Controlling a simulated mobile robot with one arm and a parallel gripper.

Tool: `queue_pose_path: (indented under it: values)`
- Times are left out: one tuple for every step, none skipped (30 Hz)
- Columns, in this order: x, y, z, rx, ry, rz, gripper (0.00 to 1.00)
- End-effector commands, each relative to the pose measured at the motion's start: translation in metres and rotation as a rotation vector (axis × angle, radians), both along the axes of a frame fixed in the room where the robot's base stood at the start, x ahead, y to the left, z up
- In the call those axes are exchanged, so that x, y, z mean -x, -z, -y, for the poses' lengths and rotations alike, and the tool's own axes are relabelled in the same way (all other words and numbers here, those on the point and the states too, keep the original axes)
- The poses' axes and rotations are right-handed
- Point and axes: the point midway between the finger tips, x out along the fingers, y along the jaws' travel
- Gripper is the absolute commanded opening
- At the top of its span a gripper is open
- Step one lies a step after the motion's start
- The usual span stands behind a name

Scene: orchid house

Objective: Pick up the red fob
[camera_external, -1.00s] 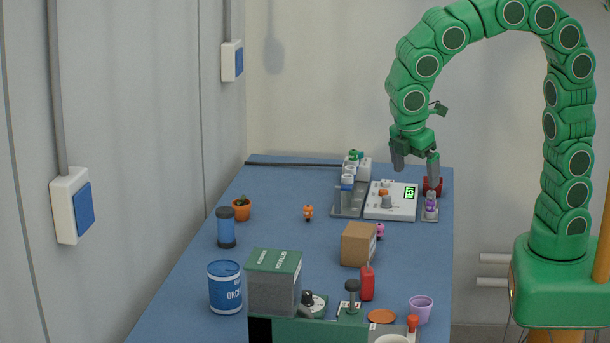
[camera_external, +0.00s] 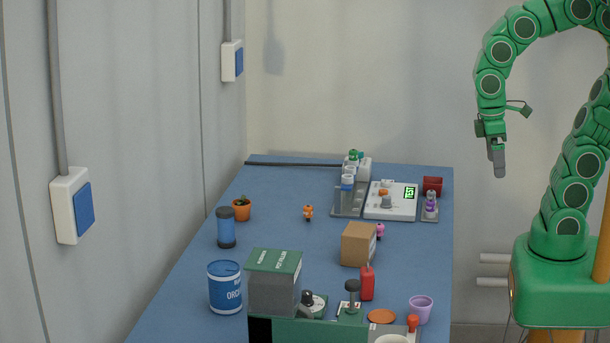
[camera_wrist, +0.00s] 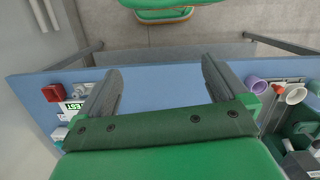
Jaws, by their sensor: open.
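A small upright red object (camera_external: 367,284) with a narrow top stands on the blue table in the external view, in front of a cardboard box. It looks most like the red fob, but its shape is too small to be sure. A red box-like block (camera_external: 432,186) sits at the table's far right corner; it also shows at the left of the wrist view (camera_wrist: 53,92). My gripper (camera_external: 498,170) hangs in the air to the right of the table, pointing down, away from both. In the wrist view its fingers (camera_wrist: 161,64) are wide apart with nothing between them.
The cardboard box (camera_external: 358,244), a grey-green bin (camera_external: 274,283), a purple cup (camera_external: 420,309) and a joystick-like lever (camera_external: 352,288) stand close around the upright red object. A white device (camera_external: 391,204) with a display lies near the red block. The table's left-middle has free room.

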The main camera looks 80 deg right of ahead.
Motion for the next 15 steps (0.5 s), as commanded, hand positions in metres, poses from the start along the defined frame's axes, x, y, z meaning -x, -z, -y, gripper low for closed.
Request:
queue_pose_path:
  values:
    - [0.009,0.002,0.002,-0.004,0.029,0.002,1.00]
    - [0.013,0.003,0.002,-0.005,0.044,0.001,1.00]
    - [0.017,0.005,0.002,-0.006,0.062,0.001,1.00]
    - [0.020,0.005,0.003,-0.007,0.072,0.002,1.00]
    - [0.022,0.006,0.003,-0.008,0.080,0.002,1.00]
    - [0.024,0.006,0.003,-0.009,0.090,0.004,1.00]
    - [0.025,0.007,0.003,-0.009,0.096,0.004,1.00]
    - [0.026,0.007,0.003,-0.011,0.100,0.005,1.00]
    - [0.027,0.007,0.003,-0.010,0.104,0.005,1.00]
    - [0.027,0.007,0.003,-0.011,0.105,0.005,1.00]
    - [0.027,0.007,0.003,-0.011,0.106,0.005,1.00]
    - [0.027,0.007,0.003,-0.011,0.106,0.005,0.97]
    - [0.027,0.007,0.003,-0.011,0.106,0.005,0.92]
    - [0.027,0.007,0.003,-0.011,0.105,0.005,0.88]
    - [0.027,0.007,0.003,-0.011,0.105,0.005,0.82]
